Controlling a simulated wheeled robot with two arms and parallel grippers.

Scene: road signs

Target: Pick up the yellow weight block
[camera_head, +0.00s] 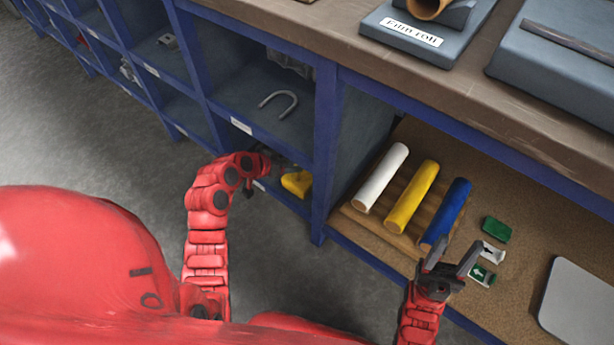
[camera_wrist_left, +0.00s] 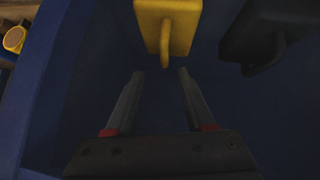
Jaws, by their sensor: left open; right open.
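The yellow weight block (camera_head: 297,183) sits in a lower compartment of the blue shelf, partly hidden in the head view. In the left wrist view the yellow weight block (camera_wrist_left: 168,22) shows a handle that points toward my fingers. My left gripper (camera_wrist_left: 158,72) is open, with its fingertips just short of the handle and nothing between them. In the head view my left gripper (camera_head: 262,178) reaches into that compartment and is mostly hidden. My right gripper (camera_head: 452,258) is open and empty in front of the lower wooden shelf, near the blue roll.
A dark block (camera_wrist_left: 262,35) with a handle stands right of the yellow one. Blue dividers (camera_head: 325,150) bound the compartment. White (camera_head: 381,178), yellow (camera_head: 412,197) and blue (camera_head: 447,212) rolls lie on a wooden rack. A green block (camera_head: 496,230) lies near my right gripper.

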